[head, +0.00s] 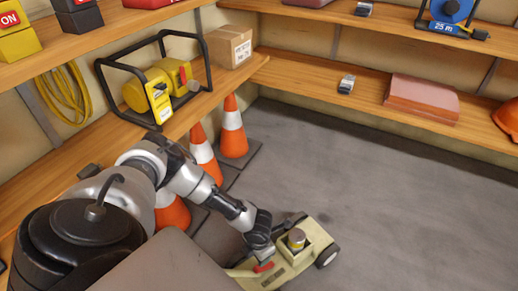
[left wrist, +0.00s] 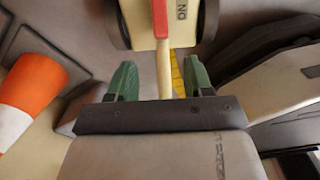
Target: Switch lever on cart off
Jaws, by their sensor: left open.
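The cart (head: 290,262) is a low pale yellow-green machine on the floor at the bottom of the head view, with dark wheels. Its lever has a red handle (head: 263,267) on a cream stem. The red handle also shows at the top of the left wrist view (left wrist: 160,20). My left gripper (left wrist: 160,80) is open, its green fingertips apart on either side of the cream stem; I cannot tell whether they touch it. In the head view the left gripper (head: 260,250) is at the cart beside the lever, partly hidden by my arm. A label reading "ON" (left wrist: 182,12) lies beside the lever. My right gripper is not in view.
Orange and white cones (head: 233,130) stand left of the cart, near my left arm. A wooden shelf (head: 200,105) holds a yellow machine in a black frame (head: 150,85) and a cardboard box (head: 230,47). The grey floor (head: 400,190) to the right is clear.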

